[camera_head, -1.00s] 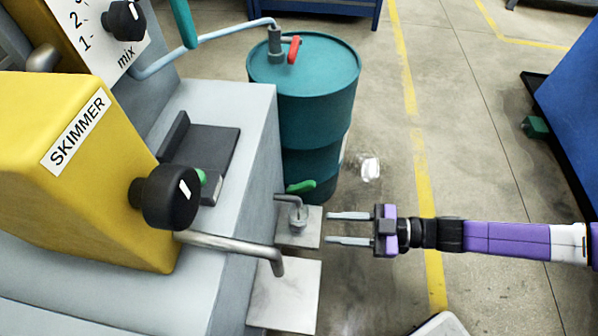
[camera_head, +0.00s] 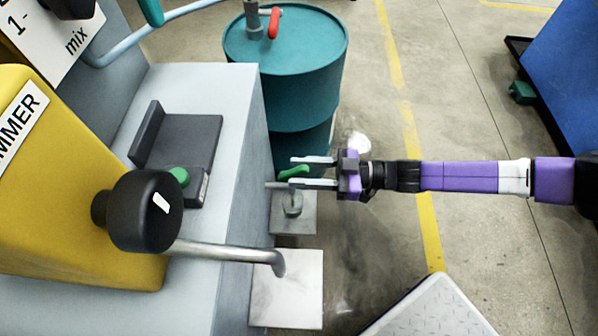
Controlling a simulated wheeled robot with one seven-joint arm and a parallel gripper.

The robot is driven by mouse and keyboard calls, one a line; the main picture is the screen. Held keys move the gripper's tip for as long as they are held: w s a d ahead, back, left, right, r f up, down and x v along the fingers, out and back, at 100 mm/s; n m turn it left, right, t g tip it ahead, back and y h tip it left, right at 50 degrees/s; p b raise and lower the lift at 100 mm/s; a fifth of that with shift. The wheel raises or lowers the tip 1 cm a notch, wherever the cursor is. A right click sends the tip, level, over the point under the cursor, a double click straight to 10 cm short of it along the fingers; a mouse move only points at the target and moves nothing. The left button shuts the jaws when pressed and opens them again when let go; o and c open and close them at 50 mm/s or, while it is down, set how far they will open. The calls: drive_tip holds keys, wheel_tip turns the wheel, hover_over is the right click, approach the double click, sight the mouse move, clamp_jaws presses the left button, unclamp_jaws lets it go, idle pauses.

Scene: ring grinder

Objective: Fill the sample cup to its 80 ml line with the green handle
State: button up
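The green handle (camera_head: 293,171) sits on a small tap at the side of the grey machine. My gripper (camera_head: 313,172) is open, its two fingers pointing left, one on each side of the handle in the picture. I cannot tell whether the fingers touch it. Below the tap, a small clear cup (camera_head: 292,204) stands on a small grey shelf (camera_head: 306,225). Its marks and fill level are too small to read.
A teal drum (camera_head: 308,95) with a red lever (camera_head: 274,23) stands behind the tap. A yellow skimmer housing (camera_head: 60,215) with a black knob (camera_head: 145,210) and bent pipe (camera_head: 225,252) is at left. A lower plate (camera_head: 287,290) lies under the pipe.

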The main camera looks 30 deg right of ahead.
drive_tip(key=shift+w+a, duration=0.2)
drive_tip(key=shift+a, duration=0.15)
clamp_jaws()
idle(1.2)
